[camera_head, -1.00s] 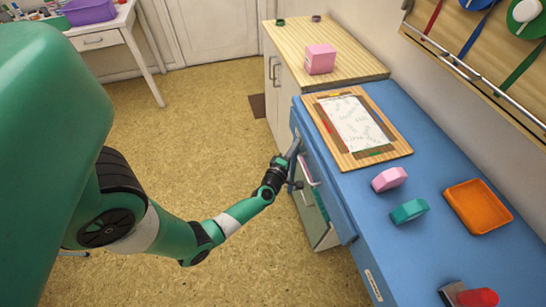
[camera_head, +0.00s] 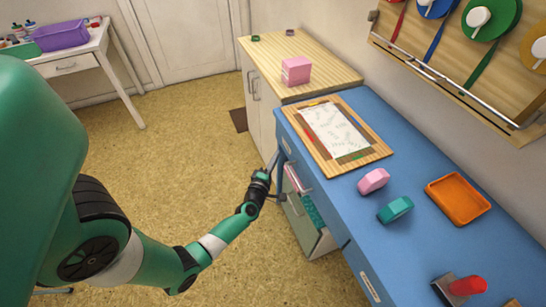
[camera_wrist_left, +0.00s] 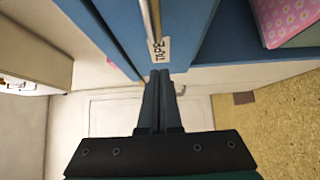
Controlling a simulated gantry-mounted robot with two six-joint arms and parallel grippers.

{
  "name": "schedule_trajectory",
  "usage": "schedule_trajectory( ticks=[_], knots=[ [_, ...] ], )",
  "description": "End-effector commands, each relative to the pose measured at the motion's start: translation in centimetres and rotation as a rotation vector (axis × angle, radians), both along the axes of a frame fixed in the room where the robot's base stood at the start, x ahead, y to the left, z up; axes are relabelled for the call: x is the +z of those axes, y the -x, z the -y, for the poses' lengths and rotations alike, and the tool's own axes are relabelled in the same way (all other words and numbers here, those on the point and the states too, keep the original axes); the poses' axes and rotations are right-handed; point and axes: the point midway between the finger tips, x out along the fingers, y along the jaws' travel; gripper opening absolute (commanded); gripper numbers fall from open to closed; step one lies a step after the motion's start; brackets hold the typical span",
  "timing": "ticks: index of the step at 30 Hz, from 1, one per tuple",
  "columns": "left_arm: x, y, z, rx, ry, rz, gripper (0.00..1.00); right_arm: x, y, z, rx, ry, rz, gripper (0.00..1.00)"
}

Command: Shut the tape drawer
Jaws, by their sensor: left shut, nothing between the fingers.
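The tape drawer shows in the left wrist view as a blue front with a "TAPE" label (camera_wrist_left: 160,50) and a metal bar handle (camera_wrist_left: 151,20). In the head view its blue front (camera_head: 315,185) is on the far left part of the blue desk's front side. I cannot tell how far it stands open; its inside is not visible. My left gripper (camera_head: 275,160) is shut and empty, beside the far end of that front. In the left wrist view its closed fingertips (camera_wrist_left: 160,72) are right by the label; contact is unclear. My right gripper is not in view.
Open floor lies left of the desk.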

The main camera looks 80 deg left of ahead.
Motion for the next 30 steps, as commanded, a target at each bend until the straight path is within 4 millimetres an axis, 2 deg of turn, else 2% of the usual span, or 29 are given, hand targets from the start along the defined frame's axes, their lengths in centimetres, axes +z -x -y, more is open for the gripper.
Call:
schedule_trajectory(
  ticks=[1,6,12,26,28,30],
  knots=[
    [0.2,0.8,1.2,-0.003,0.004,-0.003,0.0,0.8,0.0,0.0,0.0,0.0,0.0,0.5],
    [0.2,3.3,5.1,-0.004,0.003,-0.004,0.0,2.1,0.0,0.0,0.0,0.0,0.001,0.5],
    [0.1,5.2,7.8,-0.002,0.002,-0.001,0.0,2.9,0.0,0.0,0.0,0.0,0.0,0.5],
    [0.0,5.6,8.3,0.002,0.0,0.001,0.0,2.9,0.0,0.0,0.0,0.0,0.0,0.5],
    [0.3,5.4,8.5,-0.005,0.0,0.001,0.0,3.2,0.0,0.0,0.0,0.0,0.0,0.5],
    [1.5,4.4,8.7,-0.025,-0.007,0.014,0.0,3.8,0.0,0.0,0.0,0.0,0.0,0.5]
  ],
)
